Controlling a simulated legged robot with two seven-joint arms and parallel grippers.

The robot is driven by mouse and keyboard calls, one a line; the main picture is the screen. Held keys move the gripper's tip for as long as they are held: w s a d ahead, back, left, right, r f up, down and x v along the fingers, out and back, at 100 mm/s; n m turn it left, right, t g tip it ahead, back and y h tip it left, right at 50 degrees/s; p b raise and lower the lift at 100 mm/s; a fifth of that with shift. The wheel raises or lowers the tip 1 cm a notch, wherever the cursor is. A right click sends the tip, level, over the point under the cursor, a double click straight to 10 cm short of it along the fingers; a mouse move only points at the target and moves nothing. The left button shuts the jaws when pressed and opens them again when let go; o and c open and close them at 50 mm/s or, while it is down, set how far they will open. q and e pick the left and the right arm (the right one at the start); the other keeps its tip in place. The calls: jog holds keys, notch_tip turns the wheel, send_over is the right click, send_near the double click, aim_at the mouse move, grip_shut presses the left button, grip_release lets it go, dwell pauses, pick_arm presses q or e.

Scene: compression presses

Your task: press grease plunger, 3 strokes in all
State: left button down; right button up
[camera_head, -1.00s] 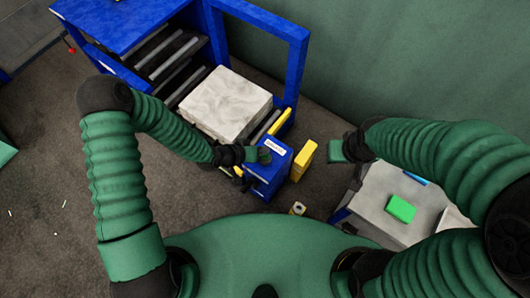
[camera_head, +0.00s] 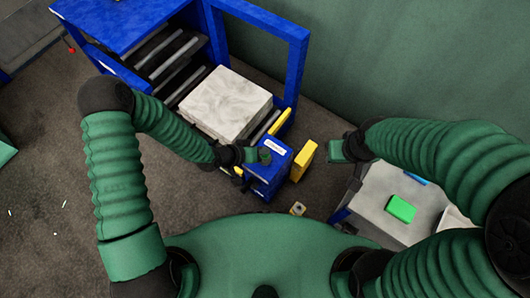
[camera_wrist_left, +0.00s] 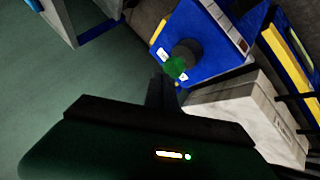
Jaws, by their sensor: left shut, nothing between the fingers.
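The blue press unit (camera_head: 273,170) stands on the floor left of centre, with a white label on its top. A dark round plunger knob (camera_wrist_left: 186,52) sits on its face in the left wrist view, with a green patch beside it. My left gripper (camera_head: 257,155) is shut and empty, right at the knob. Its dark fingers (camera_wrist_left: 163,88) point at the knob in the left wrist view. I cannot tell whether they touch it or how far it is pressed in. My right gripper (camera_head: 338,150) hangs apart, right of the unit, its fingers not clear.
A pale stone-like block (camera_head: 225,104) lies on the blue frame (camera_head: 296,75) behind. A yellow block (camera_head: 303,160) stands just right of the press unit. A grey-topped table (camera_head: 375,205) with a green block (camera_head: 401,208) is at the right. Open floor lies at left.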

pick_arm(q)
jog(key=shift+f+b, duration=0.65)
jog(key=shift+f, duration=0.45)
dwell(0.8)
jog(key=shift+r, duration=0.1)
jog(key=shift+r+p, duration=1.25)
jog(key=shift+p, duration=0.05)
notch_tip(320, 180, up, 5)
jog(key=p, duration=0.5)
jog(key=shift+r, duration=0.1)
dwell(1.9)
